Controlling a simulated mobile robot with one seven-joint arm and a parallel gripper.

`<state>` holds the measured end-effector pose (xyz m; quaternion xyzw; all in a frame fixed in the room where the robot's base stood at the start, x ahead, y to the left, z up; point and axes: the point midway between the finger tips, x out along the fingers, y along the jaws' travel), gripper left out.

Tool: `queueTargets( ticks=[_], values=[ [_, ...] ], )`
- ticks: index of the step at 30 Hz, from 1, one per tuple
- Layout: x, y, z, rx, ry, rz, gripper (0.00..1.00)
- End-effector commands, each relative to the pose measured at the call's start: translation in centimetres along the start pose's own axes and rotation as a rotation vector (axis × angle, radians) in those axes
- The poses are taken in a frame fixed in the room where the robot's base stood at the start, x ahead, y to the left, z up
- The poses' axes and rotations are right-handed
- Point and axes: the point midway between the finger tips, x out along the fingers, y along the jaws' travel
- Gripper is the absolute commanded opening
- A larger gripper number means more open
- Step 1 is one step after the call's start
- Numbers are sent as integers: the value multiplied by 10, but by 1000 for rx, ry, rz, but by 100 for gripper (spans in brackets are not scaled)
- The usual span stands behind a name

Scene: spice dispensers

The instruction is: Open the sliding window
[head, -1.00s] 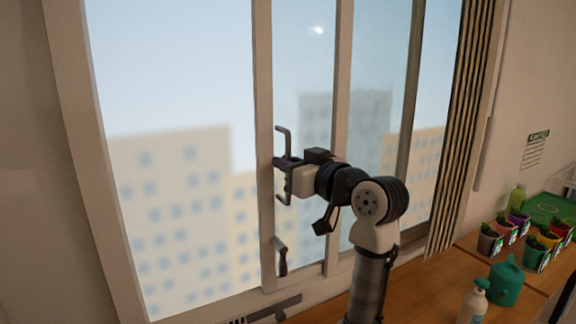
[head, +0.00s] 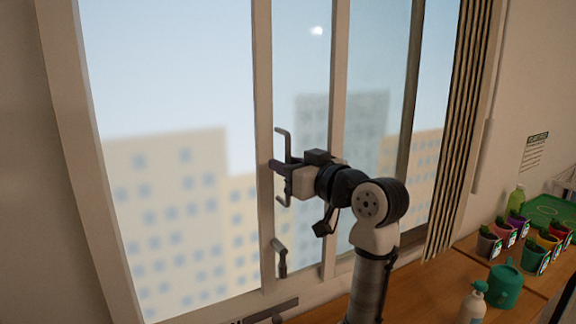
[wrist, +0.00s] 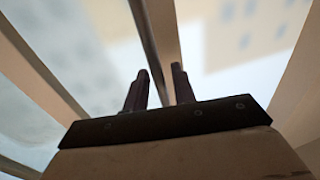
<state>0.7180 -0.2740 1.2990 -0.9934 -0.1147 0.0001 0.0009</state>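The sliding window's movable pane has a pale vertical frame bar (head: 265,70) near the middle of the head view. A grey bar handle (head: 288,141) stands upright on that frame. My gripper (head: 276,166) is at the handle's middle, with its fingers close together around the bar. In the wrist view the handle (wrist: 146,35) runs as a dark rod down between the two fingers (wrist: 160,78). The exact contact is partly hidden. A small dark latch lever (head: 280,258) hangs lower on the same frame.
A second frame bar (head: 339,70) stands right of the handle, behind my wrist. Gathered blinds (head: 458,130) hang at the right. The wooden counter (head: 415,290) holds a green watering can (head: 505,285), a spray bottle (head: 472,305) and several potted plants (head: 488,243).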

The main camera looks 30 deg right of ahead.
Motion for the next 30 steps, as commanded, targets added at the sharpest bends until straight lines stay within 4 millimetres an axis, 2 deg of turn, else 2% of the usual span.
queueTargets(
  ticks=[4,8,15,21,25,30],
  values=[
    [-7,0,1,-1,2,2,26],
    [-26,0,2,-2,3,2,26],
    [-82,0,3,-3,3,3,26],
    [-120,0,2,-2,2,3,26],
    [-133,0,1,-1,1,1,26],
    [-139,0,0,0,0,0,26]
  ],
)
